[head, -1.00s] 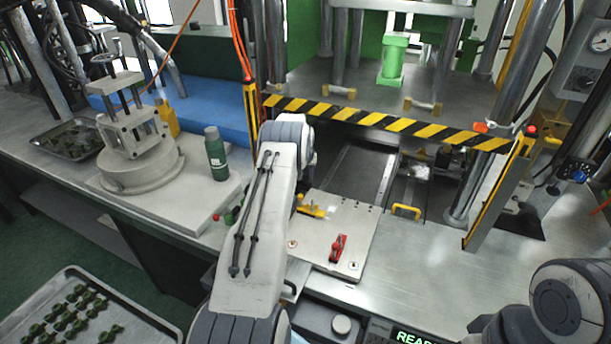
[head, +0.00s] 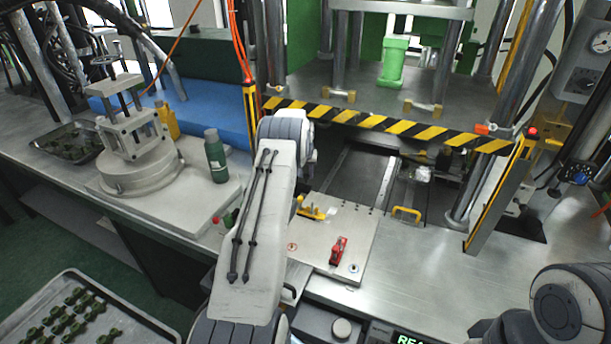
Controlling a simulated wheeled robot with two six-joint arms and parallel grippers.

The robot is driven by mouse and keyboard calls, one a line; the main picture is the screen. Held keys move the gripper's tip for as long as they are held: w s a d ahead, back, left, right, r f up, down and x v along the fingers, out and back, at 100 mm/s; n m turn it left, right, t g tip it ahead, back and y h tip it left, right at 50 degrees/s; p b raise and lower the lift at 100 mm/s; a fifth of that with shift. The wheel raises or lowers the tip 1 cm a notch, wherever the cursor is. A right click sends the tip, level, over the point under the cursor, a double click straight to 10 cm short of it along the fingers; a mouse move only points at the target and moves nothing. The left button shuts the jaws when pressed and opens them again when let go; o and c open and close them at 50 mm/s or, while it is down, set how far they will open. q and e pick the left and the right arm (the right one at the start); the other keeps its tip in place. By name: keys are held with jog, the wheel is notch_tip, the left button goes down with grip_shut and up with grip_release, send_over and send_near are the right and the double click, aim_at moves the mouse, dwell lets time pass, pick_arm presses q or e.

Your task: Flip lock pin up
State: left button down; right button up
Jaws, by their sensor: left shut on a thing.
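A pale metal mould plate (head: 322,236) lies on the bench in front of the press. On its left part sits a small yellow piece (head: 312,211), which I take for the lock pin; whether it points up or lies flat is hard to tell. A red lever (head: 339,249) stands nearer the plate's front edge. My left arm reaches over the plate's left side and bends down there. My left gripper (head: 298,204) is mostly hidden behind that arm, right beside the yellow piece and shut on it; the contact itself is covered. My right gripper is out of view; only my right arm shows, lower right.
A yellow-black striped bar (head: 385,124) crosses the press front above the plate. A yellow handle (head: 407,213) is right of the plate. A green bottle (head: 215,156) and a clamp fixture (head: 135,160) stand left. A tray of green parts (head: 110,300) is lower left.

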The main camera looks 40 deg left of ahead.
pick_arm(q)
jog(key=c, duration=0.6)
grip_release()
jog(key=shift+r, duration=0.3)
jog(key=shift+f, duration=0.15)
jog(key=b+v, duration=0.3)
jog(key=v, duration=0.7)
jog(key=shift+s+d, duration=0.1)
jog(key=shift+s, duration=0.05)
